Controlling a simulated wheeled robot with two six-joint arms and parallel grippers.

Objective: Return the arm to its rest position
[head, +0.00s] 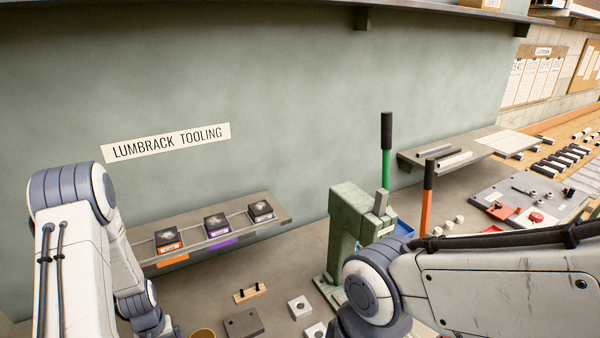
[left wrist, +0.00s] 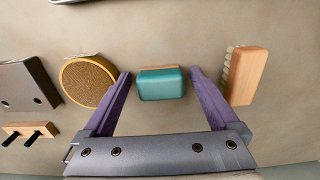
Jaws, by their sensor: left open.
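My left arm (head: 75,210) comes in at the left of the head view, and its gripper is out of sight there. In the left wrist view my left gripper (left wrist: 160,82) is open, with its two purple fingers apart. A teal block (left wrist: 161,84) lies on the bench beyond and between the fingertips; I cannot tell whether they touch it. My right arm (head: 500,275) crosses the lower right of the head view, and its gripper is not in view. The green fly press (head: 347,235) stands on the bench, partly hidden by my right arm.
A round yellow-rimmed piece (left wrist: 90,82) and a wooden brush (left wrist: 247,77) lie on either side of the left fingers. A grey block (left wrist: 28,85) and a wooden pegged piece (left wrist: 28,132) are farther left. A rack (head: 270,208) holds three dark boxes against the wall.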

